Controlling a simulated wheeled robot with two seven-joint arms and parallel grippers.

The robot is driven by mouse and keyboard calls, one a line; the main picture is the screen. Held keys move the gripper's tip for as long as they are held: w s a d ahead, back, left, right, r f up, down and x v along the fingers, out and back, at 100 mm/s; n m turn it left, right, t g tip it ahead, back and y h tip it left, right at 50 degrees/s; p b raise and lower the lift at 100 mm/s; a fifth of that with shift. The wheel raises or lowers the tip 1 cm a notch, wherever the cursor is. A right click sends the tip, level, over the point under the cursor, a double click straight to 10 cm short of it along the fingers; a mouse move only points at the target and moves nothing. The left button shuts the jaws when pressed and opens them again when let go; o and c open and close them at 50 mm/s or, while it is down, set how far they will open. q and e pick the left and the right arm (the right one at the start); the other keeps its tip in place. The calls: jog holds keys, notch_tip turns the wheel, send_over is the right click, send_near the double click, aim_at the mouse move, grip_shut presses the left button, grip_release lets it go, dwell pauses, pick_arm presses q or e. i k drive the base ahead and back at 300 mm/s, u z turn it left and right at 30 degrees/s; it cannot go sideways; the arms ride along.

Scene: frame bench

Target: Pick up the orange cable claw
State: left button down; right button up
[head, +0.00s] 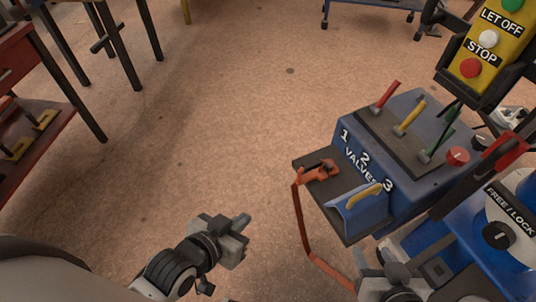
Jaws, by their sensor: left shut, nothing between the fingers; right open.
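The orange cable claw (319,172) lies on the dark tray (305,163) in front of the blue valve box, near the tray's far left corner. Its orange cable (303,225) hangs over the tray's left edge and runs down toward the bottom of the picture. My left gripper (241,226) is shut and empty, over the floor to the lower left of the tray and apart from the claw. My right gripper (396,274) is open at the bottom edge, below the tray and apart from the claw. Its lower part is cut off.
A blue holder with a yellow handle (362,197) stands on the tray beside the claw. Red, yellow and green levers (410,118) rise from the valve box (405,190). A yellow button panel (482,50) stands behind. The floor (210,130) at left centre is clear.

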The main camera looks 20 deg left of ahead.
aim_at(317, 164)
jog(key=u, duration=0.25)
jog(key=k, duration=0.25)
jog(key=u, duration=2.4)
jog(key=i, duration=0.2)
jog(key=z, duration=1.65)
jog(key=i, duration=1)
jog(key=z, duration=1.1)
jog(key=i, duration=0.25)
jog(key=z, duration=0.35)
